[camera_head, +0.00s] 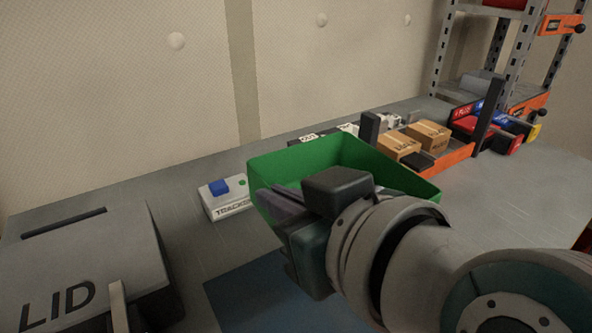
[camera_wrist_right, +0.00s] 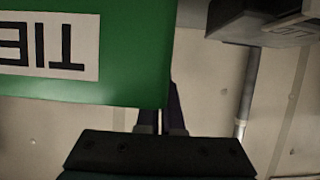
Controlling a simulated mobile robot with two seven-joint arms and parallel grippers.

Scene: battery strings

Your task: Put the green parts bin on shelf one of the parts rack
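The green parts bin (camera_head: 318,155) is in the middle of the head view, open side up, partly hidden by my right arm. It appears to be above the bench. My right gripper (camera_head: 275,203) is at its near side with the dark fingers over the rim. In the right wrist view the green bin (camera_wrist_right: 95,80) fills the upper left, with a white label reading upside down. The fingers (camera_wrist_right: 162,115) are close together at its edge and look closed on its wall. The metal parts rack (camera_head: 440,50) stands at the upper right. My left gripper is not in view.
An orange-edged tray (camera_head: 447,160) with cardboard boxes stands right of the bin. Red, blue and yellow bins (camera_head: 490,127) are by the rack. A white tracker box (camera_head: 225,198) and a grey LID case (camera_head: 85,260) are left. A blue mat (camera_head: 262,290) lies below; the right bench is clear.

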